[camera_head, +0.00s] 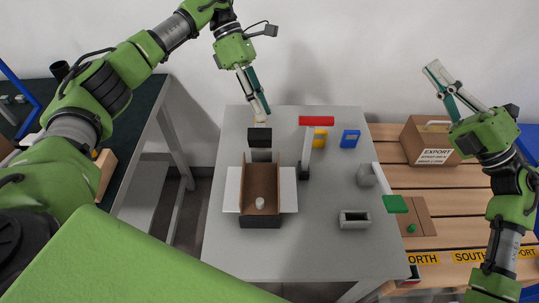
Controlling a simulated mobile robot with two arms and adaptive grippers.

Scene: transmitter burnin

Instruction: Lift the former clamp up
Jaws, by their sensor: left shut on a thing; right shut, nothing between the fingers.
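My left gripper (262,113) points down at the back of the grey table, shut on a small pale tab (262,123). The tab is right above a black block (258,138) with a grey part below it, behind the open brown carton (261,224). This block and tab look like the former clamp, but I cannot tell for sure. Whether the block is clear of what is under it is also unclear. The carton has white plates at both sides and a small white cylinder (260,203) inside. My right gripper (438,78) is shut and empty, raised at the right.
The grey table (300,250) also holds a red-topped lever (316,121), a yellow block (320,138), a blue block (350,139), a green-ended lever (395,204) and a grey tray (355,224). An export box (430,140) stands on wooden slats at the right.

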